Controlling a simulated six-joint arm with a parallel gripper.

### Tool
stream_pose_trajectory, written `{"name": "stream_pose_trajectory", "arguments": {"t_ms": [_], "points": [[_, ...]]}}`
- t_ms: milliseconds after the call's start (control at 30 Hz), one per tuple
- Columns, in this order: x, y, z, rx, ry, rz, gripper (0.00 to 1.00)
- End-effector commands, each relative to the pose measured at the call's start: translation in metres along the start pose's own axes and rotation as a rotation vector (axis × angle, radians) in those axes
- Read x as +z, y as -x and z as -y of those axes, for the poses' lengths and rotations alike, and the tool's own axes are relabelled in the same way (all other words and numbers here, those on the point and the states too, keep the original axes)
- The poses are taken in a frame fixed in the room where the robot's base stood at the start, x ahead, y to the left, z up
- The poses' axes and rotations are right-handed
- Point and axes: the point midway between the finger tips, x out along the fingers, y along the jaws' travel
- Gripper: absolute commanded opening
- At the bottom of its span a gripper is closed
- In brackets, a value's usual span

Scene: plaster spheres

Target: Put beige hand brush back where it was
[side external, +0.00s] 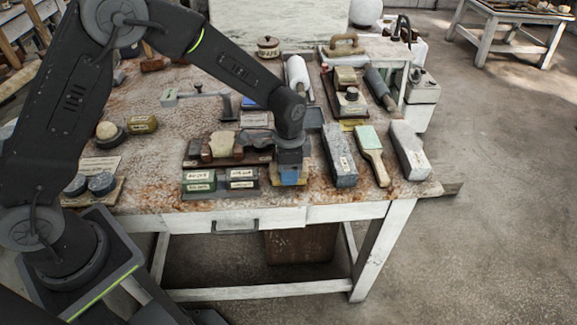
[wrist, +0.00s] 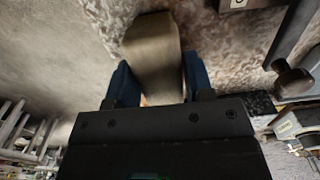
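My gripper (wrist: 160,85) has its two blue fingers on either side of a beige piece (wrist: 153,45), which I take to be the beige hand brush. The fingers appear to press on both its sides. The piece sticks out beyond the fingertips with a rounded end. In the side external view my gripper (side external: 290,172) points down near the table's front edge, and a yellowish bit of the held piece (side external: 290,178) shows low between the fingers. Most of it is hidden there, and I cannot tell whether it touches the table.
To the right are a grey stone block (side external: 339,155), a green-and-beige brush-like tool (side external: 372,155) and another grey block (side external: 408,150).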

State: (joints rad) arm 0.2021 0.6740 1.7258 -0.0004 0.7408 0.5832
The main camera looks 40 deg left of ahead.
Motion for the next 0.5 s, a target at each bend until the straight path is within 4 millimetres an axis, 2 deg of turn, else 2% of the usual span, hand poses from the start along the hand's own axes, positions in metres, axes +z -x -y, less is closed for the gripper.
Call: {"name": "stream_pose_trajectory", "arguments": {"t_ms": [33,200,500], "points": [[0.0002,0.0000,-0.0001,0.000,0.000,0.000,0.53],[0.0002,0.0001,0.0000,0.000,0.000,0.000,0.68],[-0.0001,0.0043,0.0001,-0.001,0.000,-0.001,0.68]]}}
